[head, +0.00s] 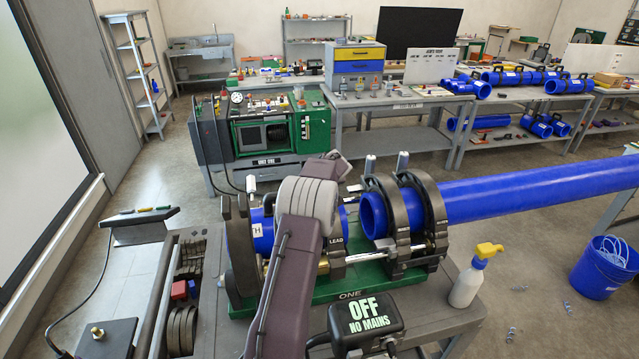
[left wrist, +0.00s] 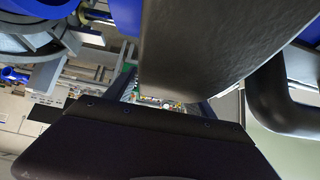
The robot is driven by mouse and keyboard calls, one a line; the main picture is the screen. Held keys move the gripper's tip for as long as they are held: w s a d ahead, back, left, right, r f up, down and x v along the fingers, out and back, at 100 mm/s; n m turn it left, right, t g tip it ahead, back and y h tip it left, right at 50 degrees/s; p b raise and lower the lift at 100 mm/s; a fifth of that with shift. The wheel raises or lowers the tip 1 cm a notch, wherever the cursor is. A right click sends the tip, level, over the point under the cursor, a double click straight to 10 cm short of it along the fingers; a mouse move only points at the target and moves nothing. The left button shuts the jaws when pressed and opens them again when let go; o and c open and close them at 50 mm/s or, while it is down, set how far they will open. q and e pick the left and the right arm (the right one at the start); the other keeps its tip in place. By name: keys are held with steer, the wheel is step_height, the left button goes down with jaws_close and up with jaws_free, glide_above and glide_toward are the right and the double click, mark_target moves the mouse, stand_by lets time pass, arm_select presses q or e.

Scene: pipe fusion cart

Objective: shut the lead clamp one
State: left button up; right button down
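The lead clamp (head: 337,262) is on the green fusion machine marked ONE, under the LEAD label. Only its lower right part shows in the head view; my purple-grey left arm crosses in front of the rest, so I cannot tell how far it is shut. A blue pipe (head: 262,230) runs behind my arm. My left gripper's fingertips are hidden in the head view. In the left wrist view, large dark surfaces fill the middle and bottom, and neither its opening nor any contact can be made out. My right gripper is not in view.
Two dark ring clamps (head: 425,215) hold a long blue pipe (head: 540,190) on the right. A dark upright clamp (head: 238,250) stands at the left. A black OFF NO MAINS box (head: 367,318) and a spray bottle (head: 470,278) are at the front. A blue bucket (head: 603,268) stands right.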

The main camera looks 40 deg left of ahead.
arm_select(q)
steer(key=b+v, duration=0.2)
steer(key=v, duration=0.6)
steer(key=shift+r+b, duration=0.1)
steer(key=shift+b, duration=0.25)
steer(key=shift+s+d+r, duration=0.25)
steer(key=shift+d+r, duration=0.05)
steer(key=shift+r, duration=0.05)
steer(key=shift+w+a+f, duration=0.1)
